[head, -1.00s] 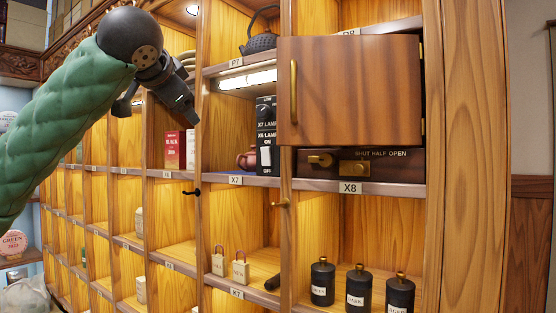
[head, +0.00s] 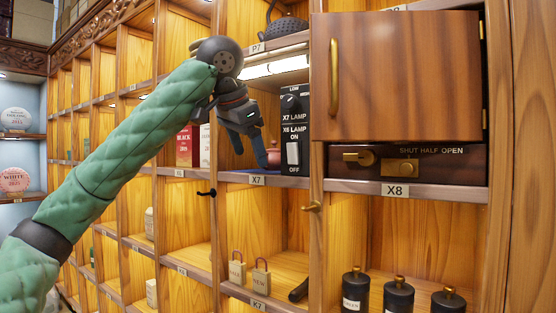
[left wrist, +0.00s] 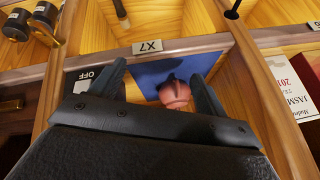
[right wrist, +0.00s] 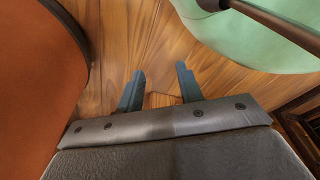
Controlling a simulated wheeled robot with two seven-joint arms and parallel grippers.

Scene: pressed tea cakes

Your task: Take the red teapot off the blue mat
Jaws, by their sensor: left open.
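The red teapot (head: 273,155) sits in compartment X7, partly hidden by my left gripper and the switch box. In the left wrist view the teapot (left wrist: 175,94) shows on the blue mat (left wrist: 150,75), near its edge, seen from above. My left gripper (head: 249,150) is open and empty at the mouth of X7, to the left of the teapot. In the left wrist view the teapot lies between the lines of the two fingers (left wrist: 160,72), closer to the right one. My right gripper (right wrist: 160,72) is open and empty over a wooden surface, away from the shelf compartments.
A black lamp switch box (head: 294,130) stands right of the teapot in X7. A wooden door (head: 400,75) and the X8 drawer lie further right. Divider walls bound the compartment. Tea boxes (head: 187,147) stand in the compartment to the left. Padlocks (head: 260,277) stand below.

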